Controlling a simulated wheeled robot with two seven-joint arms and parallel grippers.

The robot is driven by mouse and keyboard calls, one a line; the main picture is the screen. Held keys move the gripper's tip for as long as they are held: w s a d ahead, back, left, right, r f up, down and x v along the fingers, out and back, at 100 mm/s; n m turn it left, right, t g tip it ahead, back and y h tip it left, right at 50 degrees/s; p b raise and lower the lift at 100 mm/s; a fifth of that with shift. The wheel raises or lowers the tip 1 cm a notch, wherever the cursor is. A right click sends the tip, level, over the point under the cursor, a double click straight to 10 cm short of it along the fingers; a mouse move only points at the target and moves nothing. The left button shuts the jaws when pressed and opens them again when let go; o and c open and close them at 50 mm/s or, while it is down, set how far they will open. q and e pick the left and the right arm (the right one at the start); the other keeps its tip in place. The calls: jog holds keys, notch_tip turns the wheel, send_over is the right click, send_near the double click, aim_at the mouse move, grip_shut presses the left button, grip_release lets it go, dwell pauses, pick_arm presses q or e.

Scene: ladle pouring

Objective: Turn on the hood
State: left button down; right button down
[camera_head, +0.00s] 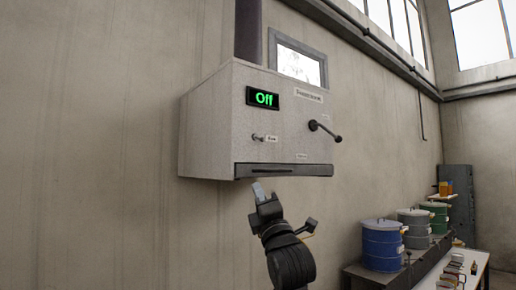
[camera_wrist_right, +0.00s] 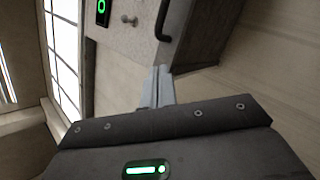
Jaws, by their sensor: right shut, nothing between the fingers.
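The hood (camera_head: 215,125) is a pale grey box on the wall in the head view. My right gripper (camera_head: 258,188) is shut and empty, just below the hood's lower front edge, apart from the switch. In the right wrist view the shut fingers (camera_wrist_right: 158,86) point toward the hood (camera_wrist_right: 125,45), with the switch (camera_wrist_right: 129,20) beyond them. My left gripper is not in view.
A dark handle bar (camera_head: 265,170) runs along the hood's bottom edge, above my right gripper. Blue (camera_head: 382,245), grey and green drums stand at the lower right by a white table (camera_head: 480,262) with small items. The wall left of the hood is clear.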

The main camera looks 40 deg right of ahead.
aim_at(259, 138)
jog(key=shift+t+h, duration=0.4)
jog(key=shift+h, duration=0.5)
jog(key=r, duration=0.1)
jog(key=s+r, duration=0.1)
jog(key=r, duration=0.1)
jog(key=s+d+r, duration=0.1)
jog(key=shift+s+r, duration=0.15)
jog(key=shift+r, duration=0.05)
jog(key=p+x, duration=0.6)
jog(key=x, duration=0.4)
jog(key=shift+a, duration=0.1)
